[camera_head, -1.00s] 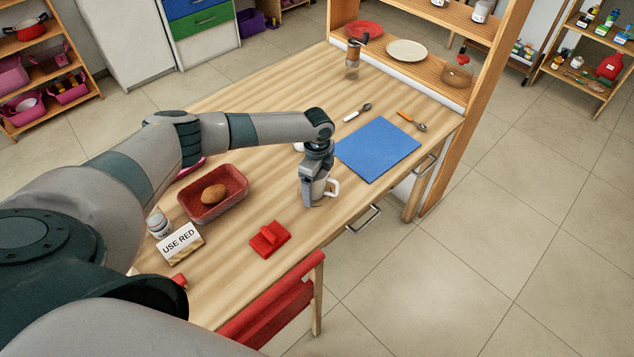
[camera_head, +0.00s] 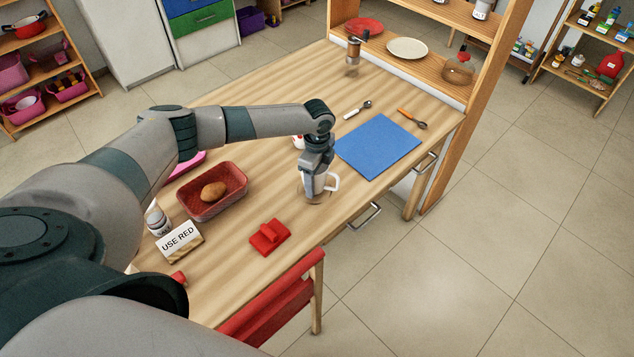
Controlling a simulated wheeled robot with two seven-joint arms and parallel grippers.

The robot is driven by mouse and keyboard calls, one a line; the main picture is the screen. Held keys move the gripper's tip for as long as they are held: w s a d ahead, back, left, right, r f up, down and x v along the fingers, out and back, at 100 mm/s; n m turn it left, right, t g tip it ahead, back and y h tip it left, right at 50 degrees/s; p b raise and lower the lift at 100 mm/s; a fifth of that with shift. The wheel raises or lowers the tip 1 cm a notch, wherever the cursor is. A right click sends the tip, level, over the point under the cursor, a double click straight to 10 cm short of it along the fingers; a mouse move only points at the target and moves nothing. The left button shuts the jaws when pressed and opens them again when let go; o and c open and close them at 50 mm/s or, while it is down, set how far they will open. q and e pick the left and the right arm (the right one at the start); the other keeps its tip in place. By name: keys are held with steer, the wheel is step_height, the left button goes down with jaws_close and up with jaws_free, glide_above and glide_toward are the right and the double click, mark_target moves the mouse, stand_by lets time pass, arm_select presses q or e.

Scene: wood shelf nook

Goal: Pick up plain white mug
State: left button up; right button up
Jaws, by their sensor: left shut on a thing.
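The plain white mug (camera_head: 332,183) is in my left gripper (camera_head: 314,188), over the wooden table near its front edge. The gripper points down and is shut on the mug, with its fingers covering much of the left side. The mug's handle sticks out to the right. A shadow shows under the mug, and it looks slightly raised off the table. My right gripper is not in view.
A blue mat (camera_head: 377,147) lies right of the mug, with two spoons behind it. A partly hidden white item (camera_head: 298,142) stands behind my gripper. A red basket (camera_head: 218,205) holds a potato-like thing. A red block (camera_head: 269,236) and a "USE RED" sign (camera_head: 180,241) are nearer.

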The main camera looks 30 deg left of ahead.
arm_select(q)
step_height(320, 180, up, 2)
steer(key=shift+r+b, duration=0.25)
steer(key=shift+b, duration=0.35)
steer(key=s+a+r+b, duration=0.2)
steer(key=s+r, duration=0.5)
steer(key=s, duration=0.4)
steer(key=shift+s+a+b, duration=0.15)
steer(key=shift+s+b, duration=0.1)
steer(key=shift+b, duration=0.05)
